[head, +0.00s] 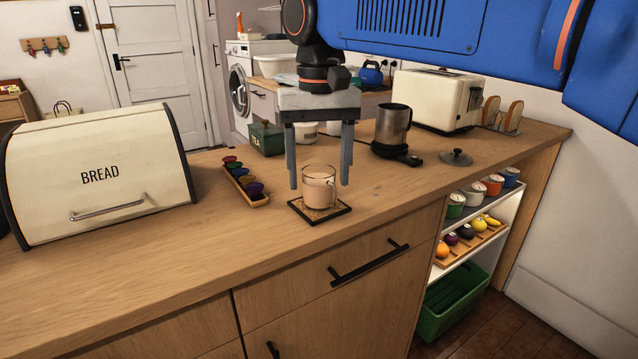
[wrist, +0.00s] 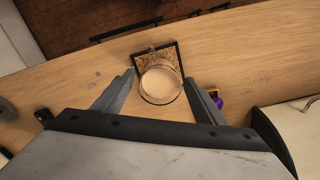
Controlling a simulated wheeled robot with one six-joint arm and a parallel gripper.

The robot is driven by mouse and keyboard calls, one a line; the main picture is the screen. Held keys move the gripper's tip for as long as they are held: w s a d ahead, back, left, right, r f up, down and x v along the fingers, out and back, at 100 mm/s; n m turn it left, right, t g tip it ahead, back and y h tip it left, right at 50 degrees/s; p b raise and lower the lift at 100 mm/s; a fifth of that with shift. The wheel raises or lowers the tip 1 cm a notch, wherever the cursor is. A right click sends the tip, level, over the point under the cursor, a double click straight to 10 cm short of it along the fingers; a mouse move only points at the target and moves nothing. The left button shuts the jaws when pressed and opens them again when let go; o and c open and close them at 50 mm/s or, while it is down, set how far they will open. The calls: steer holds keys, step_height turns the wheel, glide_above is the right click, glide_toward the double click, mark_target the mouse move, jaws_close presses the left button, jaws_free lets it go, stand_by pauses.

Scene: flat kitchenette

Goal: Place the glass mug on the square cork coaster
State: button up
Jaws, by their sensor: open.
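My gripper (head: 319,186) is open, pointing down, with one finger to each side of the mug. In the wrist view the fingers (wrist: 160,94) look apart from the glass.
A coffee-pod rack (head: 245,184) stands left of the coaster, near the bread bin (head: 100,175). A steel jug (head: 393,125) on a dark base, a dark lid (head: 456,157) and a toaster (head: 437,100) stand to the right. A green tea tin (head: 267,138) is behind. The front counter is clear.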

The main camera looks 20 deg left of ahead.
step_height(320, 180, up, 9)
stand_by(0.3)
steer(key=d+f+m+t, duration=0.1)
steer(key=d+f, duration=0.2)
steer(key=d, duration=0.6)
steer(key=d+f+m+y, duration=0.1)
steer(key=d+f, duration=0.3)
steer(key=d, duration=0.6)
steer(key=d+f+m+t, duration=0.1)
steer(key=d+f, duration=0.2)
steer(key=d, duration=0.6)
steer(key=s+d+f+m+t, duration=0.1)
steer(key=s+d+f, duration=0.5)
steer(key=d+f, duration=0.2)
steer(key=s+d+f+m+t+h, duration=0.1)
steer(key=s+d+f, duration=0.6)
steer(key=f, duration=0.6)
steer(key=shift+d+t, duration=0.4)
steer(key=shift+d, duration=0.85)
steer(key=shift+s, duration=0.1)
